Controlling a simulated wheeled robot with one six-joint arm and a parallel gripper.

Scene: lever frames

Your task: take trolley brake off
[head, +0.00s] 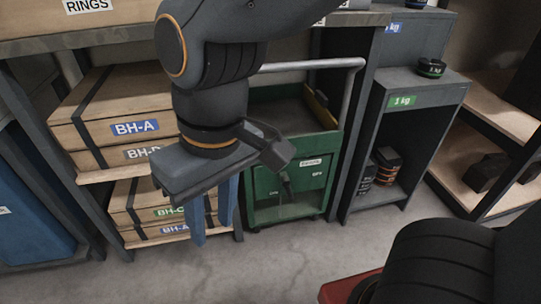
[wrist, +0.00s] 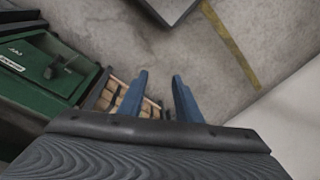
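The green trolley (head: 313,192) stands on the floor between two shelf units, with a grey push rail (head: 352,82) at its top. A small dark lever (head: 286,184) is on its front panel, with small white markings near it and a white label (head: 311,162) above. In the wrist view the trolley (wrist: 28,92) is at the left, with the dark lever (wrist: 62,66) on its panel. My gripper (head: 213,228) hangs left of the trolley front, its blue fingers apart and empty. The wrist view also shows the fingers (wrist: 161,80) spread, right of the lever and not touching it.
Wooden boxes (head: 105,105) sit on shelves left of the trolley. A grey shelf unit (head: 421,94) with dark tins stands to the right. A blue bin (head: 30,215) is at far left. The concrete floor (head: 270,262) in front is clear.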

